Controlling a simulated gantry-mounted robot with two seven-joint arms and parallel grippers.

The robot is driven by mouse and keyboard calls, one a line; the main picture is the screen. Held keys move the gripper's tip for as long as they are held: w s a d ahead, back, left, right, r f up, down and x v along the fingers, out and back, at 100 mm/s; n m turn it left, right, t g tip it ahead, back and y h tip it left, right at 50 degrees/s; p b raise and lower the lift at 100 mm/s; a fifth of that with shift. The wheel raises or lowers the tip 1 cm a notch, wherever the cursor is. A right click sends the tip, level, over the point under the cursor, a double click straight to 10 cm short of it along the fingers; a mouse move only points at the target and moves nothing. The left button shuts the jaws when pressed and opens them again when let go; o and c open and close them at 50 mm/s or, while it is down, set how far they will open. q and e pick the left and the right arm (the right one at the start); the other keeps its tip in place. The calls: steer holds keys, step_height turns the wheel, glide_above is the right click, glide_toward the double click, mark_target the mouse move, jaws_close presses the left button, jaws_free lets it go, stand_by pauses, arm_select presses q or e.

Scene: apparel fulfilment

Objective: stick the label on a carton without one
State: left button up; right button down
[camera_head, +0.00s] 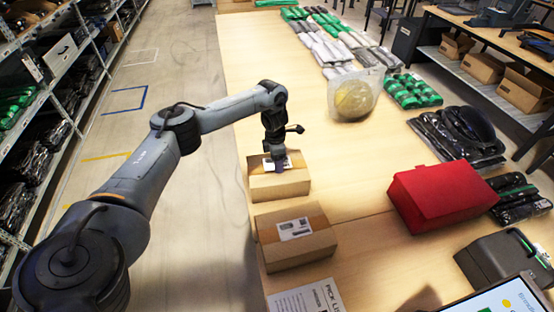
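Two brown cartons stand on the table's left edge. The near carton (297,254) has a white printed label (294,229) on its top. My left gripper (278,163) points down at the top of the far carton (280,186). A white label (267,164) shows at the gripper's fingertips, on or just above that carton's top. I cannot tell whether the fingers still hold it or whether they touch the carton. The fingers are too small and dark to tell open from shut. My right gripper is out of view.
A pick list sheet (306,298) lies before the near carton. A red box (441,194), a dark printer (505,262) and a screen (498,297) stand at right. Bagged garments (335,45) and a clear bag (354,97) lie further back. The table's middle is clear.

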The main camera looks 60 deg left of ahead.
arm_select(q)
steer(key=shift+f, duration=0.55)
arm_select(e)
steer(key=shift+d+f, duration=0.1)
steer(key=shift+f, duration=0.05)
arm_select(q)
steer(key=shift+r, duration=0.15)
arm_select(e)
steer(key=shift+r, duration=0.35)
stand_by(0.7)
arm_select(q)
steer(key=o, duration=0.9)
